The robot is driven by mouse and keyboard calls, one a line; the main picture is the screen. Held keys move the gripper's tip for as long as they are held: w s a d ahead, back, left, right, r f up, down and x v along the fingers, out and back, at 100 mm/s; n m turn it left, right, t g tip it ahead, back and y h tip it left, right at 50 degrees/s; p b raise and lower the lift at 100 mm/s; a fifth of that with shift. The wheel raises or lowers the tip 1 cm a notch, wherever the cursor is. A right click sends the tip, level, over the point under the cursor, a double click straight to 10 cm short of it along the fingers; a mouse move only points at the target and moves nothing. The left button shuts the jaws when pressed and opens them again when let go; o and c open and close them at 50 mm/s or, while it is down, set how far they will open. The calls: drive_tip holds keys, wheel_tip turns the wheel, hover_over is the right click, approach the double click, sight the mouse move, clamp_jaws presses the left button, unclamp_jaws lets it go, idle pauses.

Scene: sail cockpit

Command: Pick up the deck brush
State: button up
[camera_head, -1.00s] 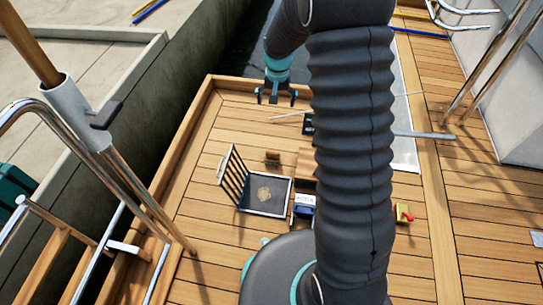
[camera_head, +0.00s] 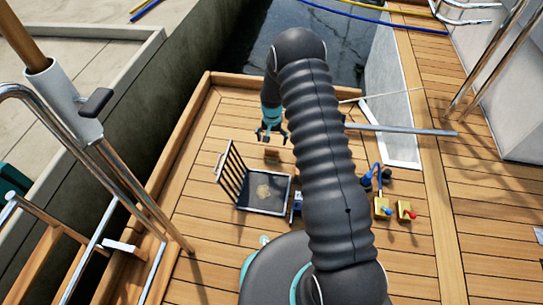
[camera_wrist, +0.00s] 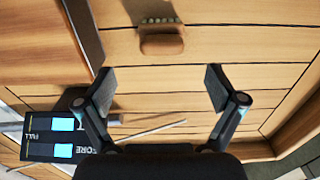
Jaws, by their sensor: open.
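The deck brush (camera_wrist: 161,44) is a small brown wooden block with a row of pale bristles along one edge, lying on the planks. It also shows in the head view (camera_head: 271,154), small, just behind the dark tray. My gripper (camera_head: 272,139) is above and just beyond the brush in the head view. In the wrist view my gripper (camera_wrist: 158,82) is open and empty, its two dark fingers wide apart. The brush lies beyond the fingertips, roughly centred between them and not touched.
A dark tray (camera_head: 245,206) with a pale patch inside and a raised slatted grate (camera_head: 231,175) stands nearby. A panel with blue squares (camera_wrist: 50,137) is at lower left in the wrist view. Yellow fittings (camera_head: 383,208) stand right of my arm. Open planking lies left.

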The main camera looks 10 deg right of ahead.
sight(272, 149)
drive_tip(key=shift+w+f+b, duration=0.1)
drive_tip(key=shift+f+b, duration=0.45)
drive_tip(key=shift+f, duration=3.3)
drive_tip(key=shift+c, duration=0.3)
drive_tip(key=c, duration=1.2)
